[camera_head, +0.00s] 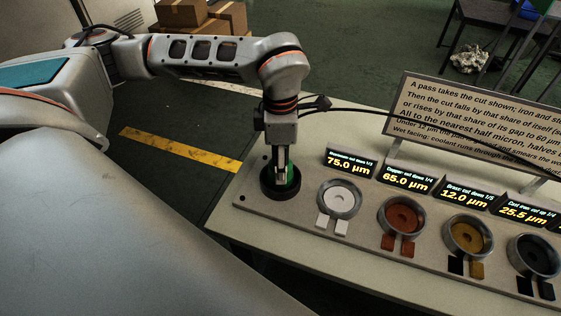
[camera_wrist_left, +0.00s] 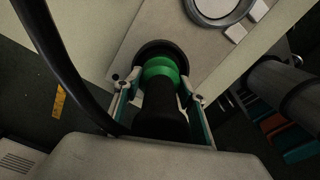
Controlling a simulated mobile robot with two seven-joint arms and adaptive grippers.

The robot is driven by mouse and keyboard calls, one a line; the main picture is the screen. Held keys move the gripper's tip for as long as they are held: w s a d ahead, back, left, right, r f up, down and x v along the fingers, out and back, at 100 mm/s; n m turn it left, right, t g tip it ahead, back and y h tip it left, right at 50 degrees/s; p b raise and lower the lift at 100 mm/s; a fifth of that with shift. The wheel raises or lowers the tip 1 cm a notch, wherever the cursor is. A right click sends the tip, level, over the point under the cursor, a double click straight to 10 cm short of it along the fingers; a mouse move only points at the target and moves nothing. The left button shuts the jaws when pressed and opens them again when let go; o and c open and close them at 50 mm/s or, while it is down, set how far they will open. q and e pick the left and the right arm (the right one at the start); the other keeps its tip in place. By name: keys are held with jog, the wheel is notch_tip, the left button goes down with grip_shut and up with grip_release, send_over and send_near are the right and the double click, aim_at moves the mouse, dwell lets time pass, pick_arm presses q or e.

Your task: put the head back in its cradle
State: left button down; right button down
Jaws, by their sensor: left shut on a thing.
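The head (camera_wrist_left: 160,105) is a dark cylinder with a green band. In the left wrist view its lower end is in the black round cradle (camera_wrist_left: 146,50). In the head view the cradle (camera_head: 268,187) sits at the left end of the grey panel, and a strip of the head's green (camera_head: 292,178) shows beside my fingers. My left gripper (camera_head: 281,176) points down over the cradle and is shut on the head, with one finger on each side in the left wrist view. Whether the head rests on the cradle's floor is hidden. My right gripper is not in view.
Round ringed stations, white (camera_head: 339,198), red-brown (camera_head: 402,216), yellow (camera_head: 470,236) and black (camera_head: 533,256), line the panel to the right, with small displays (camera_head: 349,163) behind them. A text sign (camera_head: 470,125) stands at the back. A black cable runs from my left wrist rightward.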

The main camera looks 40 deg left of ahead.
pick_arm(q)
jog(key=c, duration=1.2)
grip_release()
jog(key=shift+f, duration=0.1)
jog(key=shift+c, duration=0.2)
notch_tip(320, 180, up, 12)
jog(key=shift+f+p, duration=0.15)
jog(key=shift+p, duration=0.25)
jog(key=shift+r, duration=0.35)
